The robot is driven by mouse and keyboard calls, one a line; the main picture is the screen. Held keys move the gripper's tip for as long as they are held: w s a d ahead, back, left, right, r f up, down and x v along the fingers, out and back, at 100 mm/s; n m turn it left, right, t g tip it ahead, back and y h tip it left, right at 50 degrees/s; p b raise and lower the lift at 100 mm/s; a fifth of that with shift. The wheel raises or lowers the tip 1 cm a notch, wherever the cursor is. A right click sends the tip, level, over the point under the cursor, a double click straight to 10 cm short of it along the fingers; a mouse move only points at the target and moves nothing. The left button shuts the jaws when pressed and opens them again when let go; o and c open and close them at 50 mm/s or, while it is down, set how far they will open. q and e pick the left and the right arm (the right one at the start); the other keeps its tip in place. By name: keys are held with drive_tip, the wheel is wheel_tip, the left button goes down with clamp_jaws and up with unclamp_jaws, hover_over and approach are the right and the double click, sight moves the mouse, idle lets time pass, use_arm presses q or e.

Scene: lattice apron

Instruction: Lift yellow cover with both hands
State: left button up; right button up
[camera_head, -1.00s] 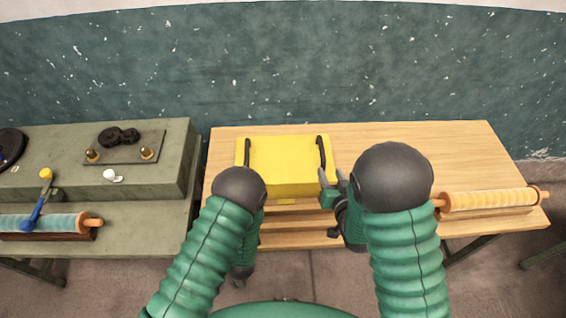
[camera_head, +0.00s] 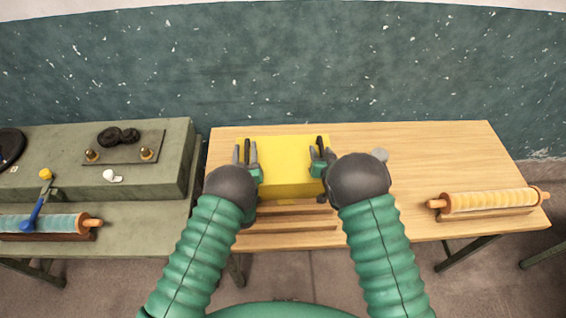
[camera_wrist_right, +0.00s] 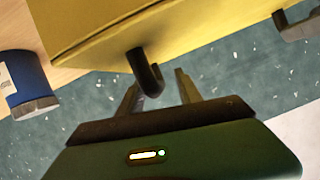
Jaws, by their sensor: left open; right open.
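The yellow cover (camera_head: 285,160) is a box-like lid on the wooden table, with a dark handle on its left and right sides. My left gripper (camera_head: 245,153) is at the left handle, its fingers open and pointing away from me. My right gripper (camera_head: 322,155) is at the right handle, also open. In the right wrist view the dark hooked handle (camera_wrist_right: 145,75) on the yellow cover (camera_wrist_right: 160,30) lies between the spread fingers of my right gripper (camera_wrist_right: 158,92). The left handle is mostly hidden by my left fingers in the head view.
A blue cylinder (camera_wrist_right: 25,82) stands near the cover in the right wrist view. A grey-green bench (camera_head: 60,160) with several items stands at the left.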

use_arm(q)
drive_tip(key=shift+d, duration=0.15)
use_arm(e)
drive_tip(key=shift+d, duration=0.15)
use_arm(q)
drive_tip(key=shift+d, duration=0.15)
drive_tip(key=shift+c, duration=1)
use_arm(e)
drive_tip(key=shift+d, duration=0.1)
drive_tip(key=shift+c, duration=1)
use_arm(q)
drive_tip(key=shift+c, duration=1.3)
use_arm(e)
drive_tip(key=shift+d, duration=0.1)
drive_tip(key=shift+c, duration=1.2)
use_arm(q)
drive_tip(key=c, duration=0.5)
use_arm(e)
clamp_jaws()
use_arm(q)
clamp_jaws()
